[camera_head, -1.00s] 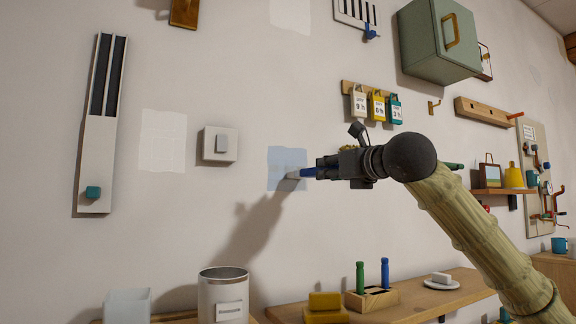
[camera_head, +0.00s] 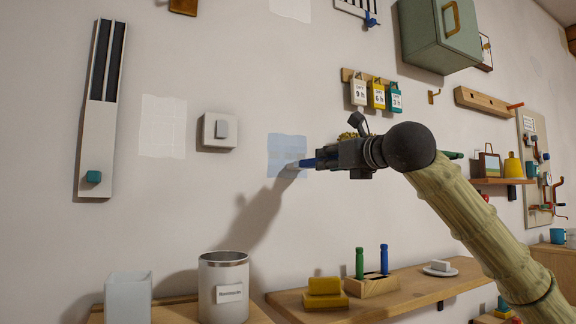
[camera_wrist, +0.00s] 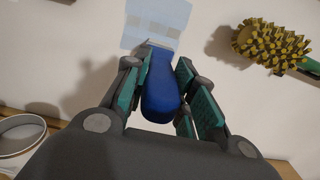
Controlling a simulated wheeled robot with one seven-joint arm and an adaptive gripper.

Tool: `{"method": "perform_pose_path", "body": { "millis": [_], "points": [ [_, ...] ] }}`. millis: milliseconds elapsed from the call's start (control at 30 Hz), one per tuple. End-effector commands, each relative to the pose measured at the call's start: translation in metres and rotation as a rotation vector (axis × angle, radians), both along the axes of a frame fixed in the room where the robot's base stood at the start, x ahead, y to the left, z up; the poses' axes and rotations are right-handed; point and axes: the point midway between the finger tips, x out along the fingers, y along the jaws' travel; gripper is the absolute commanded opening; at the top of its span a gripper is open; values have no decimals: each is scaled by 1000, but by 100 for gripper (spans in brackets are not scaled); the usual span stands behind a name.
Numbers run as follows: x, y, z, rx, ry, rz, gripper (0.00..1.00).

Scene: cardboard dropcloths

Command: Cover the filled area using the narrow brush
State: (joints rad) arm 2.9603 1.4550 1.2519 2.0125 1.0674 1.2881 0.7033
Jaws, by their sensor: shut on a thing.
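The narrow brush has a blue handle (camera_head: 309,163) and a pale tip (camera_head: 291,166). My gripper (camera_head: 327,158) is shut on its handle, which also shows between the fingers in the wrist view (camera_wrist: 160,88). The brush points left at the wall, its tip over the lower right part of a light blue patch (camera_head: 280,145). I cannot tell whether the tip touches the wall. In the wrist view the patch (camera_wrist: 140,40) shows paler rectangles within the blue. The brush's bristles are largely hidden there.
A knobbly yellow head (camera_wrist: 272,45) with a green handle is right of my gripper. A white switch (camera_head: 220,131) and pale patch (camera_head: 163,126) are left. Below are a metal can (camera_head: 223,285) and a shelf (camera_head: 420,285) with yellow blocks (camera_head: 325,293). Hanging tags (camera_head: 378,94) are above.

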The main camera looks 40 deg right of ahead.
Motion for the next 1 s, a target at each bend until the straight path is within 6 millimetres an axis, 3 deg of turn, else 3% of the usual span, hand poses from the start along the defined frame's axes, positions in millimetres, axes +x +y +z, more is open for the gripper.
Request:
{"method": "perform_pose_path", "body": {
  "millis": [33,233,600,1000],
  "points": [
    [1,0,-11,0,1,0,0],
    [2,0,-30,1,2,0,0],
    [0,0,-30,1,3,0,0],
    [-34,10,-30,1,1,0,0]
  ]
}}
